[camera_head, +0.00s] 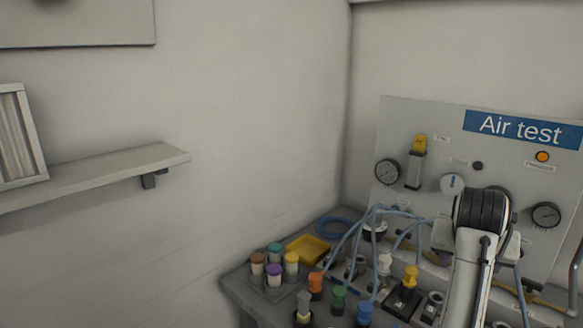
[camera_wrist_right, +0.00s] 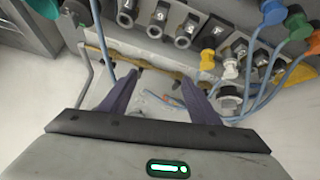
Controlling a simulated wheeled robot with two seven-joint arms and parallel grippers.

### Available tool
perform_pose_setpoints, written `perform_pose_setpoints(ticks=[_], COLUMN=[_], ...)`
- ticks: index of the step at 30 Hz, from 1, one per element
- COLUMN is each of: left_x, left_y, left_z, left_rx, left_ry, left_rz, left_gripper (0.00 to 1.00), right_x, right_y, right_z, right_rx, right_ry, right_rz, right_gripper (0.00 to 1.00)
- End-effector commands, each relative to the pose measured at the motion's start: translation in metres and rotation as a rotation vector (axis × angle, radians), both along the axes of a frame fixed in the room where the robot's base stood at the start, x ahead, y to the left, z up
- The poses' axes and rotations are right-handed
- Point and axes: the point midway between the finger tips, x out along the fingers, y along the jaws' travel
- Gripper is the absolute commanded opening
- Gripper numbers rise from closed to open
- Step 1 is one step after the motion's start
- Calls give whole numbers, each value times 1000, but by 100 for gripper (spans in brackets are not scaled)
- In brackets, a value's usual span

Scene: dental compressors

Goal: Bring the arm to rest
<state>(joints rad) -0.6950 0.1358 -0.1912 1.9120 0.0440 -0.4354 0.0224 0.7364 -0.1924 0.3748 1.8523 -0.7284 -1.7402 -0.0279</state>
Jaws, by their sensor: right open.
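My right arm (camera_head: 465,275) rises from the bottom edge in the head view, its dark ribbed joint in front of the Air test panel (camera_head: 450,160). The gripper at its end does not show there. In the right wrist view my right gripper (camera_wrist_right: 160,85) has its two dark fingers spread apart with nothing between them. Beyond the fingers are a pale surface, a yellowish pipe (camera_wrist_right: 145,67) and some small blue and red pieces that are too small to tell. My left arm and gripper are in neither view.
The bench holds blue hoses (camera_head: 345,245), several coloured plugs (camera_head: 339,300), a yellow tray (camera_head: 307,249) and a rack of coloured-capped bottles (camera_head: 275,283). In the wrist view a row of dark sockets (camera_wrist_right: 183,35) lies beyond the fingers. A wall shelf (camera_head: 100,175) is at left.

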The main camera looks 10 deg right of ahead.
Motion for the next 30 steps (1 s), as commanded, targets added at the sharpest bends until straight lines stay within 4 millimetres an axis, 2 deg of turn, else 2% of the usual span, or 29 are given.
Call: perform_pose_setpoints(ticks=[3,5,8,11,12,14,15,17,18,20,21,23,24,26,27,29,30], left_x=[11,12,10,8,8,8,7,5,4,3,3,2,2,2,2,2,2], left_y=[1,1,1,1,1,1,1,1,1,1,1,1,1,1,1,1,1], left_z=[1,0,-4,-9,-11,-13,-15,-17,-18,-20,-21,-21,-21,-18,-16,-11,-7], left_rx=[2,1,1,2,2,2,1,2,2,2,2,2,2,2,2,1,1], left_ry=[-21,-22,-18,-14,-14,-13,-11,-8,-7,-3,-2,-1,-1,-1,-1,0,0], left_rz=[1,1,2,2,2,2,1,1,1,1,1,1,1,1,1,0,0], left_gripper=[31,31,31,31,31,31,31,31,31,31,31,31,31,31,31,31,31], right_x=[24,38,61,81,85,84,80,69,59,40,24,-4,-26,-62,-87,-121,-141], right_y=[6,15,43,95,122,162,189,226,249,280,300,324,338,349,349,339,327], right_z=[-7,-11,-24,-49,-62,-82,-96,-115,-128,-149,-163,-186,-202,-228,-245,-270,-285], right_rx=[-118,-172,-261,-325,-335,-330,-314,-279,-249,-195,-151,-80,-27,53,96,139,151], right_ry=[-60,-98,-171,-264,-306,-367,-406,-457,-487,-527,-547,-568,-575,-563,-540,-481,-431], right_rz=[109,179,326,525,610,728,800,892,946,1015,1054,1099,1118,1126,1115,1079,1052], right_gripper=[56,56,56,56,56,56,56,56,56,56,56,56,56,56,56,56,56])
